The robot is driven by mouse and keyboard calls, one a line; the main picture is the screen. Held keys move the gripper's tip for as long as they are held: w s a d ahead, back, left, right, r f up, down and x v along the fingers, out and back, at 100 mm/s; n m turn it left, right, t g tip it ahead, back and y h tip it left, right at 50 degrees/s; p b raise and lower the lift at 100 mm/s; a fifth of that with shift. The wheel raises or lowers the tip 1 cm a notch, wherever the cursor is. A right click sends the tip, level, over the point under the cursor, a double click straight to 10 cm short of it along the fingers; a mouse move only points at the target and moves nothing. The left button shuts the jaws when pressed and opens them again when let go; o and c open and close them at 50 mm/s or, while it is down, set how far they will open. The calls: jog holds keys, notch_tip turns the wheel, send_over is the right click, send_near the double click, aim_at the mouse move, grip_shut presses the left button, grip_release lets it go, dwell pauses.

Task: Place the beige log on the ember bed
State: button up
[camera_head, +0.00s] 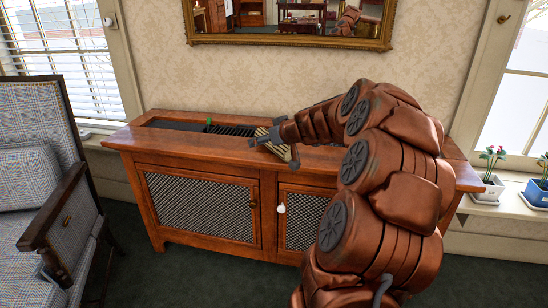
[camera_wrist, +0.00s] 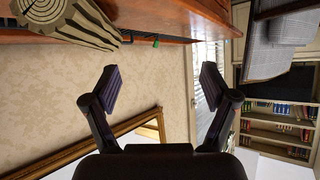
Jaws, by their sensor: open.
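The beige log (camera_head: 284,152) shows pale ridged sides by the cabinet's top, partly hidden behind my gripper (camera_head: 268,143). In the wrist view the log (camera_wrist: 82,24) is at the upper left, its ringed end facing the camera. My gripper (camera_wrist: 160,88) is open, with only wall and background between its fingers. The log is outside that gap; I cannot tell whether a finger touches it. A long dark recess (camera_head: 180,125) with slats is set in the cabinet top, probably the ember bed. My gripper is at its right end.
The wooden cabinet (camera_head: 200,149) stands against the wall, with a small green object (camera_head: 209,121) by the recess. A gold-framed mirror (camera_head: 290,40) hangs above. A plaid armchair (camera_head: 40,200) is at the left. Potted plants (camera_head: 490,188) stand on the right sill.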

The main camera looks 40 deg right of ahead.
aim_at(286, 147)
jog(key=shift+m+h, duration=0.4)
jog(key=shift+h, duration=0.5)
jog(key=d, duration=0.2)
jog(key=s+d+f, duration=0.1)
jog(key=d, duration=0.2)
jog(key=d+f+b, duration=0.1)
jog(key=d, duration=0.1)
jog(key=shift+s+d+f, duration=0.1)
jog(key=shift+s+d, duration=0.15)
jog(key=shift+d+b+x, duration=0.15)
jog(key=shift+x, duration=1.75)
jog(key=shift+d+b+x, duration=0.1)
jog(key=shift+b+x, duration=0.05)
jog(key=shift+x, duration=1.7)
jog(key=shift+r, duration=0.2)
grip_shut()
jog(key=shift+r, duration=0.15)
